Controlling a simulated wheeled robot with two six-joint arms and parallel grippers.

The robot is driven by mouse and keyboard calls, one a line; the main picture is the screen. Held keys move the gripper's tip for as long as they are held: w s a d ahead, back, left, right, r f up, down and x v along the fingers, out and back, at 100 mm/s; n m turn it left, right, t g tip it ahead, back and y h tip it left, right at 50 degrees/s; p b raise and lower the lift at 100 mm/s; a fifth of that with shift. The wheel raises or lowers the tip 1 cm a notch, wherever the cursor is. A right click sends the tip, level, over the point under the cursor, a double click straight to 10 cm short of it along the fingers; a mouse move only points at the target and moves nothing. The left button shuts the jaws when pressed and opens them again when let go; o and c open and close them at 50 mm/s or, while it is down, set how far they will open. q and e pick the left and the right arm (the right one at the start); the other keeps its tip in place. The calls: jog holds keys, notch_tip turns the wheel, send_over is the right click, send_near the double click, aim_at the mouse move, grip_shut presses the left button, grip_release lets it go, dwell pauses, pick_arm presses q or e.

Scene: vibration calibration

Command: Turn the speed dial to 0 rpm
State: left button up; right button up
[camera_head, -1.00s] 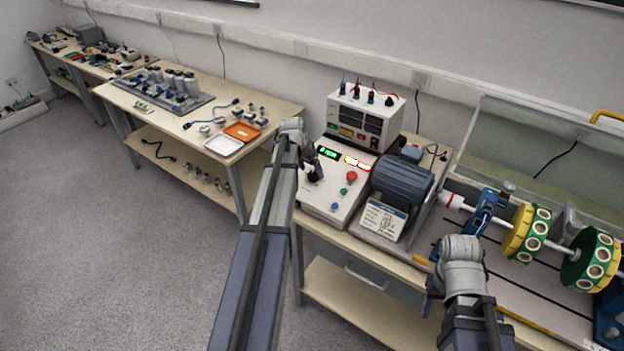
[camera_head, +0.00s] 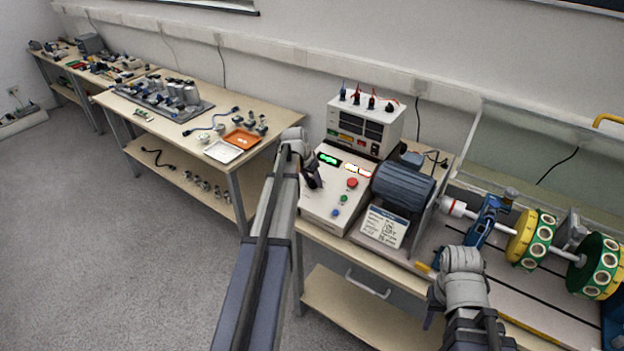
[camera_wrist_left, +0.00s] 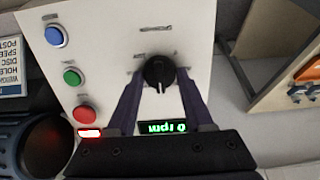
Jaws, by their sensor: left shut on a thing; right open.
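The black speed dial (camera_wrist_left: 158,72) is on the pale control panel (camera_wrist_left: 100,18), between the fingertips of my left gripper (camera_wrist_left: 159,76) in the left wrist view. My left gripper is shut on the dial. The green display (camera_wrist_left: 165,127) appears upside down there and seems to read 0 rpm. In the head view, my left gripper (camera_head: 313,180) is at the left side of the control box (camera_head: 322,207) and covers the dial. The display (camera_head: 329,159) is lit but too small to read. My right gripper (camera_head: 433,305) is open and empty in front of the bench, partly hidden by its wrist.
Red (camera_wrist_left: 85,115), green (camera_wrist_left: 72,77) and blue (camera_wrist_left: 54,36) buttons are beside the dial. A blue motor (camera_head: 403,185) stands right of the panel, with a shaft and yellow-green discs (camera_head: 530,238) farther right. A power unit (camera_head: 365,122) stands behind.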

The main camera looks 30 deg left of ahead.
pick_arm(q)
grip_shut()
jog(key=shift+n, duration=0.3)
jog(key=n, duration=0.6)
jog(key=shift+a, duration=0.1)
jog(key=n, duration=0.6)
jog(key=shift+s+a+f+n+h, duration=0.1)
jog(key=shift+n+h, duration=0.2)
jog(key=n, duration=0.7)
jog(key=shift+s+t+b, duration=0.15)
jog(key=shift+t+b, duration=0.15)
jog(key=shift+b, duration=0.1)
jog(key=n, duration=0.6)
jog(key=shift+s+f+n, duration=0.1)
jog(key=shift+n, duration=0.2)
